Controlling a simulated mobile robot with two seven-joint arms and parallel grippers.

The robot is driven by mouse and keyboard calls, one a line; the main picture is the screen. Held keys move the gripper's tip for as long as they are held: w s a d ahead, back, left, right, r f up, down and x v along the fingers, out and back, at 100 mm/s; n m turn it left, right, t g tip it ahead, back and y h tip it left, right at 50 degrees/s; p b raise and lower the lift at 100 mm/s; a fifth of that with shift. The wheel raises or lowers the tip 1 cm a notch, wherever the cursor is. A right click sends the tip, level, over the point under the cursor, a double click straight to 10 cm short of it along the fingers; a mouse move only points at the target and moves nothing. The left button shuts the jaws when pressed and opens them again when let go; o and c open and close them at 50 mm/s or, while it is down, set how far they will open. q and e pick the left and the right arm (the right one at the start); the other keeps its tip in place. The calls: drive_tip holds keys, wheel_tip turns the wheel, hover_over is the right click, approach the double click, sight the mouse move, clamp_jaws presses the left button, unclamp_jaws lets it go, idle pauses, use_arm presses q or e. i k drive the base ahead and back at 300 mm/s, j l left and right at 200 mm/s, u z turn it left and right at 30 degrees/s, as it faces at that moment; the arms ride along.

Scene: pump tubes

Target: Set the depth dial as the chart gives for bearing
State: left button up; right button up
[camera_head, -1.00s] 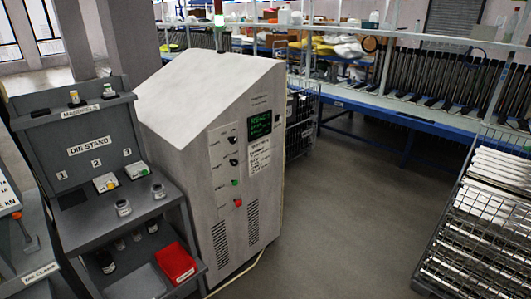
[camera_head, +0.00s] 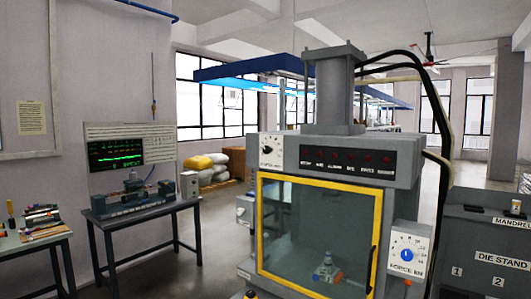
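A grey press (camera_head: 340,170) with a yellow-framed glass door stands in the middle. A small black dial (camera_head: 267,139) sits on a white plate at its upper left; the lettering below it is too small to read surely, and its setting cannot be told. A blue dial (camera_head: 407,255) marked FORCE kN sits on a white box at the press's lower right. A pale yellow sheet with print (camera_head: 31,117) hangs on the left wall; its text is unreadable, so I cannot tell whether it is the chart.
A bench with a green-trace screen (camera_head: 116,153) stands at the left, and a small table with tools (camera_head: 36,238) at the far left. The grey die stand (camera_head: 490,245) is at the right edge. Floor shows between the bench and the press.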

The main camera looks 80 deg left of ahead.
sight(267, 149)
drive_tip(key=k+j+u, duration=0.3)
drive_tip(key=j, duration=1.3)
drive_tip(key=j+u, duration=0.35)
drive_tip(key=j, duration=1.25)
